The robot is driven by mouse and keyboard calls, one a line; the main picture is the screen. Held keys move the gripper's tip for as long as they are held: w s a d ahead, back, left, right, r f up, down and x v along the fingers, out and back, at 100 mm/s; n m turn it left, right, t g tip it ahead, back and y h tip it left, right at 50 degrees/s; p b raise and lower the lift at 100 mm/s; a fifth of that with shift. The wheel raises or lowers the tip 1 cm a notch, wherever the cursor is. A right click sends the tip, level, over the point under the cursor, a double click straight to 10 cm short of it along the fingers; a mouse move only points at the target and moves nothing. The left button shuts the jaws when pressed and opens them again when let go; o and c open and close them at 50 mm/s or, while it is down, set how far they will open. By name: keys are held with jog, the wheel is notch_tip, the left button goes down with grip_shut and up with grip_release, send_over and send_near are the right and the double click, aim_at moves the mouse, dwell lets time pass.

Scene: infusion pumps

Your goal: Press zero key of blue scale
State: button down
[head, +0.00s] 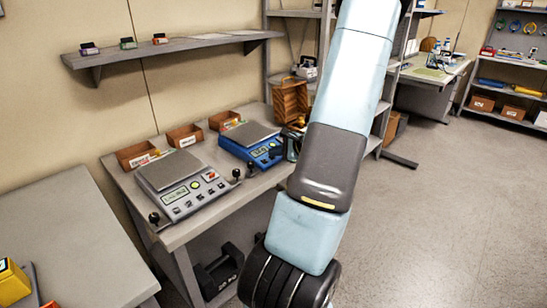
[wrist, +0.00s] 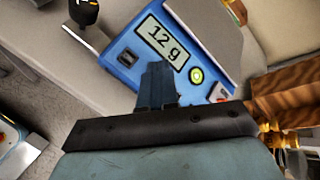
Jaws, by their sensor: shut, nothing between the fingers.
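The blue scale (head: 262,152) stands on the bench in the head view, right of a grey scale, with a bare grey weighing plate. In the wrist view the blue scale (wrist: 128,42) fills the upper middle. A round yellow-green lit button (wrist: 196,75) sits beside the display, with a small key (wrist: 219,92) at the panel's right edge. My gripper (wrist: 157,68) is shut and empty, its fingertips over the panel below the display. I cannot tell whether they touch it. The fingers hide part of the key row, and the zero key cannot be made out.
A grey scale (head: 183,184) with black knobs stands left on the same bench. Small brown bins (head: 137,155) line the wall behind. A wooden crate (head: 290,100) is beyond the blue scale. In the wrist view a black-handled object (wrist: 84,12) is left of the blue scale.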

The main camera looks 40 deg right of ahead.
jog(key=shift+f, duration=0.25)
jog(key=shift+r, duration=0.15)
dwell(0.5)
jog(key=shift+s+r, duration=0.15)
jog(key=shift+r, duration=0.45)
jog(key=shift+s+d+r, duration=0.1)
jog(key=shift+s+r, duration=0.1)
jog(key=shift+r, duration=0.6)
jog(key=shift+s+a+r, duration=0.1)
jog(key=shift+s+r, duration=0.15)
jog(key=shift+r, duration=0.55)
jog(key=shift+s+d+r, duration=0.1)
jog(key=shift+s+r, duration=0.1)
jog(key=shift+r, duration=0.6)
